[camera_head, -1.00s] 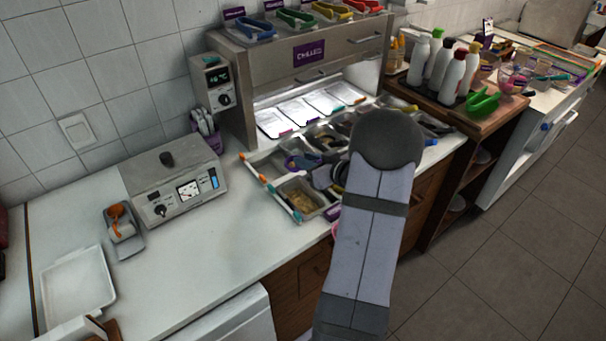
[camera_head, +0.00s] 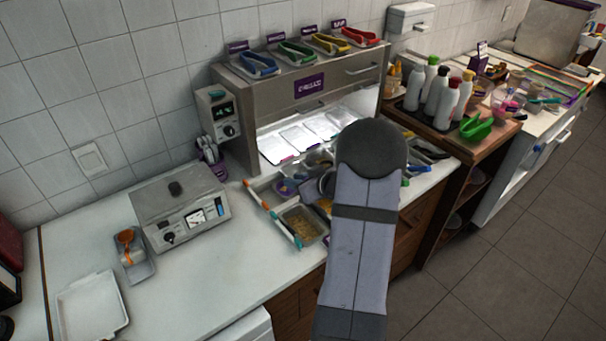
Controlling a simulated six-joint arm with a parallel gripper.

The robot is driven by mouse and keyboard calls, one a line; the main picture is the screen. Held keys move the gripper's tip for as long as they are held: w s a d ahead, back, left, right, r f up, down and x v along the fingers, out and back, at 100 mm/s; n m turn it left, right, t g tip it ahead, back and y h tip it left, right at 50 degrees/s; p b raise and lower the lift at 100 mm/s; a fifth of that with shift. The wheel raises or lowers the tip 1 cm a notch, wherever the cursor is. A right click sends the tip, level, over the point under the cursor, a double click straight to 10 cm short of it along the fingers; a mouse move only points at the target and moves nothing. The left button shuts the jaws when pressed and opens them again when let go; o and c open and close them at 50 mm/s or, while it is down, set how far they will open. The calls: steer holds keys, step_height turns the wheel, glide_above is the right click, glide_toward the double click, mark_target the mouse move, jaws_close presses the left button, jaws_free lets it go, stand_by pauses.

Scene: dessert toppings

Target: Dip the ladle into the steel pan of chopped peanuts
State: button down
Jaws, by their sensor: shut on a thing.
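A steel pan (camera_head: 281,214) at the front left of the topping rail holds tan, chopped bits that look like peanuts. My arm crosses the right side of the rail, and only a small dark part of my gripper (camera_head: 321,187) shows past it, above the pans behind the tan one. My gripper is shut on what appears to be the ladle, which is mostly hidden by my arm. A small purple-blue shape (camera_head: 287,187) shows just behind the tan pan; I cannot tell whether it is part of the ladle.
Several other topping pans lie behind and right, partly covered by my arm. A chilled cabinet (camera_head: 300,90) with coloured tongs on top stands behind. A grey appliance (camera_head: 182,208) and white tray (camera_head: 92,303) are left. Bottles (camera_head: 437,92) stand right.

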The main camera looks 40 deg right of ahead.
steer(key=s+d+f+g+p, duration=0.3)
steer(key=s+f+g+p, duration=0.1)
steer(key=p, duration=0.2)
steer(key=shift+m+h, duration=0.3)
steer(key=shift+f+g, duration=0.15)
steer(key=shift+g, duration=0.15)
steer(key=shift+f, duration=0.1)
